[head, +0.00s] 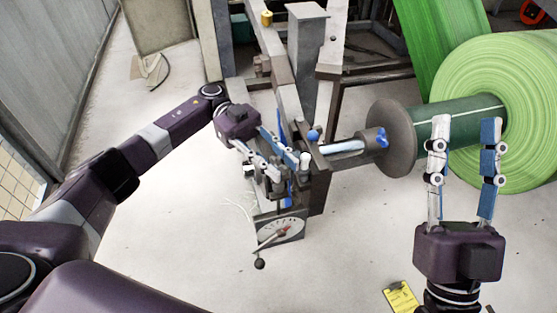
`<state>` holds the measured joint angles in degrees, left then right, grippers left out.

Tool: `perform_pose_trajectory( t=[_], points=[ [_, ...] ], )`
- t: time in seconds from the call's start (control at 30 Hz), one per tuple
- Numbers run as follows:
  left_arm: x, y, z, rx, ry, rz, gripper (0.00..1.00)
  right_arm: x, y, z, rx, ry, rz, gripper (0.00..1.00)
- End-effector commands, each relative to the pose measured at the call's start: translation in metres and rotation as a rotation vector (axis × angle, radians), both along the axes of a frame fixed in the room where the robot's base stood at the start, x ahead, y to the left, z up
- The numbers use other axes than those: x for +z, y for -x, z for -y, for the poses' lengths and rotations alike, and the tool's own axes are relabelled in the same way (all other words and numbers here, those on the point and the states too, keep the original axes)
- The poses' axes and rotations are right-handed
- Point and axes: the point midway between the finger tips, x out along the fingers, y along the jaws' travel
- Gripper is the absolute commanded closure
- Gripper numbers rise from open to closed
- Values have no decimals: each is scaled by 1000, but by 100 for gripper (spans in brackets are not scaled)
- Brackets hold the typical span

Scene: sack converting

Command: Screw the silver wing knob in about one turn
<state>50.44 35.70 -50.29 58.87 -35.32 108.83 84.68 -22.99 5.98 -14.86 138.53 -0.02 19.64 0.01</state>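My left gripper (287,170) reaches in from the left over the bracket of the roll stand. Its fingers point down and right into a cluster of small metal parts. I cannot clearly make out the silver wing knob there; it is small and at least partly hidden by the fingers. A small pale silver piece (305,160) shows beside the fingertips, but I cannot tell if it is the knob. Whether the fingers touch or grip anything is unclear. My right gripper (463,122) is open and empty, fingers pointing up in the picture, in front of the green roll.
A large green roll (530,110) sits on a dark core with a grey flange (390,138). A dial box (280,228) with a black-balled lever (260,263) is below the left gripper. A yellow tag (401,297) lies at the bottom.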

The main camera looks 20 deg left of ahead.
Motion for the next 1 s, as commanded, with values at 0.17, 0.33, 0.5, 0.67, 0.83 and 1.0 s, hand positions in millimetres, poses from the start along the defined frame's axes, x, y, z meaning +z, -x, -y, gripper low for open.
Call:
perform_pose_trajectory(
  t=[0.17, 0.33, 0.5, 0.67, 0.83, 1.0],
  points=[
    [1, -1, -1, 2, 1, 2, 76, 0, 0, 0, 0, 0, 0, 60],
    [11, -1, -1, 4, 2, 5, 76, 0, 0, 0, 1, -1, 0, 60],
    [42, -1, -1, 2, 1, 8, 76, 0, 0, 0, 1, -1, 0, 60],
    [73, -1, 0, 1, 1, 7, 76, 0, 0, 0, 1, -1, 0, 60],
    [94, -1, 0, 1, 0, 4, 76, 0, 0, 0, 0, 0, 0, 60],
    [101, -1, 0, 1, 1, 1, 76, 0, 0, 0, 0, 0, 0, 60]
  ],
)
